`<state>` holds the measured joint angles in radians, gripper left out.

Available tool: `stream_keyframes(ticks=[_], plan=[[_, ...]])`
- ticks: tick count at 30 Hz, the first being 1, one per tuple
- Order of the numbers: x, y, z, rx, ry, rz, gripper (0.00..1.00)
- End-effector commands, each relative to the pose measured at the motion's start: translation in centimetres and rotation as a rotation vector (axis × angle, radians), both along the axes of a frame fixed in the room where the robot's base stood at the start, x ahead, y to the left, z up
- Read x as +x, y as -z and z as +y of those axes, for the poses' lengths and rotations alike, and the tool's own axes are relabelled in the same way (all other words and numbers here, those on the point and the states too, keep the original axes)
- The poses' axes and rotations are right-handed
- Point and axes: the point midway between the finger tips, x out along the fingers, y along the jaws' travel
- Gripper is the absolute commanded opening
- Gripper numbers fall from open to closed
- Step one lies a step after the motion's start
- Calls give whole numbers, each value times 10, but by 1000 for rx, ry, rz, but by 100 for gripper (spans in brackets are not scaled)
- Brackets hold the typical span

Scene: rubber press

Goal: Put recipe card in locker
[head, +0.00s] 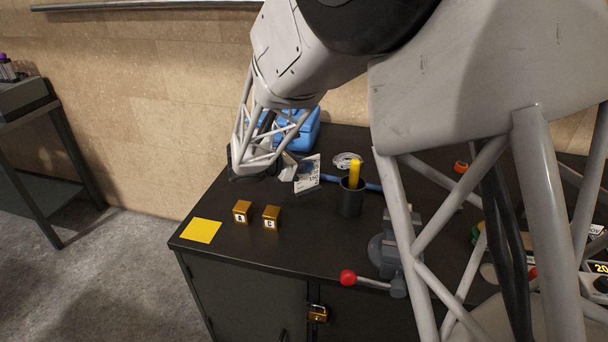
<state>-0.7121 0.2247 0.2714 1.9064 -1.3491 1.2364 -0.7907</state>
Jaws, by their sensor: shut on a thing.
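My gripper (289,168) is above the back left part of the black cabinet top, partly hidden by my own arm. It is shut on a white card with blue and dark print (307,176), which looks like the recipe card. The card is tilted, and I cannot tell whether its lower edge touches the top. The black cabinet (240,295) below looks like the locker. Its front doors appear shut, with a brass padlock (318,313) at the middle.
A black cup (350,198) holding a yellow stick stands right of the card. A blue case (303,136) is behind. Two gold blocks (242,212), a yellow square (201,231) and a vise with a red-knobbed handle (365,281) lie nearer. The front left top is otherwise clear.

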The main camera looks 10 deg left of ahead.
Motion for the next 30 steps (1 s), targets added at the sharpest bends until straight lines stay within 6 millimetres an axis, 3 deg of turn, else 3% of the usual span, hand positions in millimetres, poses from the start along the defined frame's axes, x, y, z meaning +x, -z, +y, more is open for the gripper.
stream_keyframes(ticks=[9,23,24,27,30], plan=[[0,29,0,1,0,1,0],[0,34,0,-1,0,1,0],[0,34,0,-1,0,1,10],[0,34,0,-1,0,1,25],[0,34,0,-1,0,1,34]])
